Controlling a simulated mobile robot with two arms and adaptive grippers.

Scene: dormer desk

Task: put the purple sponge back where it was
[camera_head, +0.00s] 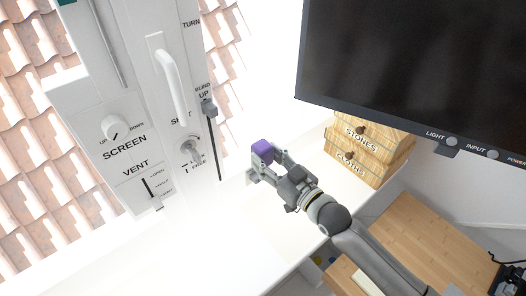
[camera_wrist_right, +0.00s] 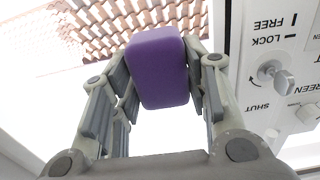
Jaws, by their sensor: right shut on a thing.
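The purple sponge (camera_head: 263,151) is held between the fingers of my right gripper (camera_head: 268,163). In the right wrist view the sponge (camera_wrist_right: 158,68) fills the space between the two finger pairs of the gripper (camera_wrist_right: 160,85), which touch its sides. In the head view the gripper and sponge show over the white sill area, left of the wooden drawer box and right of the window frame. How high the sponge is above the surface cannot be told. My left gripper is not in view.
A wooden drawer box (camera_head: 368,150) labelled STONES and CLOTHS stands to the right. A dark monitor (camera_head: 420,70) hangs above it. The window frame (camera_head: 150,100) with handle, knobs and sliders is at left. A wooden board (camera_head: 425,240) lies at lower right. The white surface (camera_head: 200,250) is clear.

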